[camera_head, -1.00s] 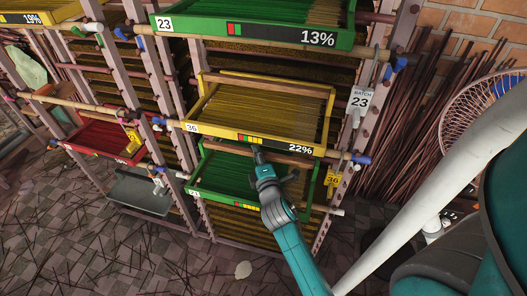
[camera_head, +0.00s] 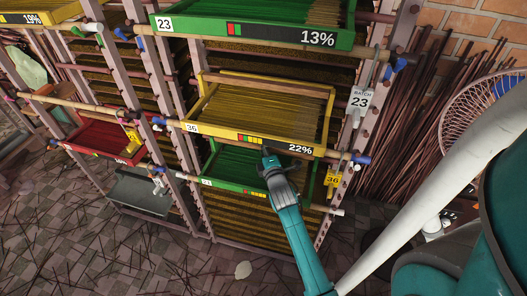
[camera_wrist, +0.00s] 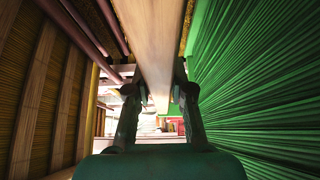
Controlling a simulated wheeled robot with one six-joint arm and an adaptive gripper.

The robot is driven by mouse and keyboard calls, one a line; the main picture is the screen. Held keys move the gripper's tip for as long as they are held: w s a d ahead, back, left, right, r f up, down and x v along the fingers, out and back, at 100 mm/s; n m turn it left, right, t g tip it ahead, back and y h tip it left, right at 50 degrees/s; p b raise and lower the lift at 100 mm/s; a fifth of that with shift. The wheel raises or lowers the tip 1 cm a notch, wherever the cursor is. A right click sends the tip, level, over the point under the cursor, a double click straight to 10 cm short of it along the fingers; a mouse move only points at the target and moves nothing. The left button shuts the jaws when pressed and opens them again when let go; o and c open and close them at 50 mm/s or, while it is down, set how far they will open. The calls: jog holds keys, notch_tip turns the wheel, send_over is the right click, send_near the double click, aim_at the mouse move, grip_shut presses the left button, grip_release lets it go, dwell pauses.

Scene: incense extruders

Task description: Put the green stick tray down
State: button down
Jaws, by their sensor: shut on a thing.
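The green stick tray (camera_head: 230,187) is in the lower middle bay of the rack, below the yellow tray, in the head view. It has green sticks, a white number tag at its left and coloured bars on its front. My gripper (camera_head: 268,157) is at the tray's front and hides part of it. In the wrist view my gripper (camera_wrist: 158,100) is shut on a pale wooden strip (camera_wrist: 150,45) beside green sticks (camera_wrist: 265,75), which appears to be part of the tray. Whether the tray rests on its supports cannot be told.
The yellow tray (camera_head: 235,135), marked 22%, sits close above my gripper. A green tray (camera_head: 270,40), marked 13%, is higher. A red tray (camera_head: 95,140) is at left. A yellow 36 tag (camera_head: 332,180) hangs at right. Loose sticks lie on the floor.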

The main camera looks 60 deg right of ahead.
jog(key=shift+w+d+f, duration=0.1)
jog(key=shift+d+f, duration=0.05)
jog(key=shift+f, duration=1)
jog(key=c, duration=1)
grip_release()
jog(key=shift+f, duration=0.15)
